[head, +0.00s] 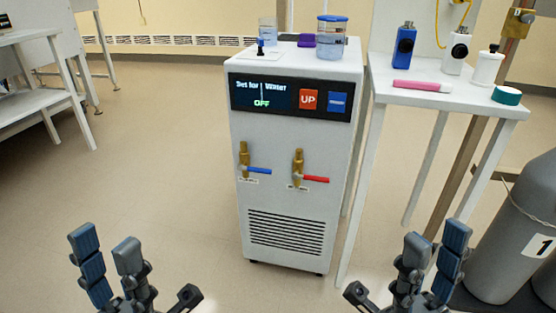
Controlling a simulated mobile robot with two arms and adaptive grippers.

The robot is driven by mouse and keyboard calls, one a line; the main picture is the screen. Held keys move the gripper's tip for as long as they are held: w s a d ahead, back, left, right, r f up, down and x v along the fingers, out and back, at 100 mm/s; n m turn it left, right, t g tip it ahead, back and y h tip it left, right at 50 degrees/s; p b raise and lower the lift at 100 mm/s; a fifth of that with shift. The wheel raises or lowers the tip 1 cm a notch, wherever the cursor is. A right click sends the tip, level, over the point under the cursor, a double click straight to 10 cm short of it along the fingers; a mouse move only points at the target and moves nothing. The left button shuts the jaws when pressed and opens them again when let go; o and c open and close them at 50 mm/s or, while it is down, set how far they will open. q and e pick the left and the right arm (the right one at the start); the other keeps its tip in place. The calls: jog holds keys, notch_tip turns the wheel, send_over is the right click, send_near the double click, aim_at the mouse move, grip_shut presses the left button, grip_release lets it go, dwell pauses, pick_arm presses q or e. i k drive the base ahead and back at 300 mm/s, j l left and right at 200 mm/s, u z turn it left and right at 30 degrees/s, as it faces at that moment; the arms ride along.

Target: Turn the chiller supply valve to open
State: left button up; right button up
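The chiller (292,170) is a white cabinet standing ahead in the middle of the head view. Two brass valves are on its front. The left valve (244,154) has a blue lever (258,171) and the right valve (298,160) has a red lever (316,180). Both levers point right, roughly level. Small labels sit under the valves, too small to read, so I cannot tell which is supply. My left gripper (148,270) and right gripper (394,268) are low in the view, fingers spread, empty and apart from the chiller.
A lidded jar (331,38) stands on top. Floor (170,180) ahead and left is clear.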

aim_at(240, 167)
jog(key=i+l+u, duration=0.1)
jog(key=l+u, duration=0.25)
jog(key=i+l+u, duration=0.1)
jog(key=l+u, duration=0.6)
jog(key=u, duration=0.7)
jog(key=i+j, duration=0.05)
